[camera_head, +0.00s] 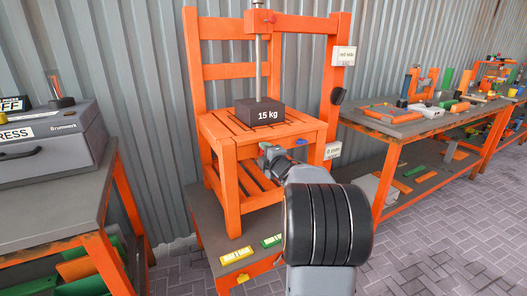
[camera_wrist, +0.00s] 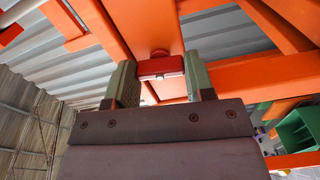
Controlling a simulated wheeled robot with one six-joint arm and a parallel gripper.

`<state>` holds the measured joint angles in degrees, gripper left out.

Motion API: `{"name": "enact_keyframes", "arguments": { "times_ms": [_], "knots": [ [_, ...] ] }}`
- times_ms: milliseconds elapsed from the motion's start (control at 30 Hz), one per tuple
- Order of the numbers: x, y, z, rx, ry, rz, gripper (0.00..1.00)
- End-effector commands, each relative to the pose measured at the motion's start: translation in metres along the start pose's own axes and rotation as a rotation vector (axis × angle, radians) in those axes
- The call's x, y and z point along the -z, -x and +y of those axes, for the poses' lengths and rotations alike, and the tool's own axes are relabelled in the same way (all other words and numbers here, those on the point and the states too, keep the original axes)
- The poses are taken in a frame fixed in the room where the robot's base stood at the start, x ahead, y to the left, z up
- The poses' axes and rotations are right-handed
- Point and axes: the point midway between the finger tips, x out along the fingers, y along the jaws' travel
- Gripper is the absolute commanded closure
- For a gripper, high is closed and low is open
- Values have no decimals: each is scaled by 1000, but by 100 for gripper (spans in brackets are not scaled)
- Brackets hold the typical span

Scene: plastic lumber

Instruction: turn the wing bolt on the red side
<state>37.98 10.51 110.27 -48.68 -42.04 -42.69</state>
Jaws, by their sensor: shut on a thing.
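The red wing bolt (camera_wrist: 160,67) shows in the wrist view, under an orange beam of the chair-like frame (camera_head: 232,200). My gripper (camera_wrist: 160,76) has one finger on each side of it and is shut on its flat red head. In the head view my gripper (camera_head: 268,155) reaches the front edge of the orange seat, and the red bolt is hidden there. A blue wing bolt (camera_head: 301,142) sits on the same front edge, to the right of my gripper.
A dark 15 kg block (camera_head: 264,112) rests on the slatted seat under a vertical rod. The frame stands on a low bench with yellow (camera_head: 236,255) and green (camera_head: 272,240) pieces. A press (camera_head: 50,140) is at left; a workbench (camera_head: 400,130) is at right.

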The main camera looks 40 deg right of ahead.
Motion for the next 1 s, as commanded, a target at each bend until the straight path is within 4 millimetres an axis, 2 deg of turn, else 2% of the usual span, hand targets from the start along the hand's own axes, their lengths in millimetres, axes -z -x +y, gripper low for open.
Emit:
{"name": "enact_keyframes", "arguments": {
  "times_ms": [1000],
  "knots": [
    [0, 0, 3, 0, -965, 0, 75]
  ]
}}
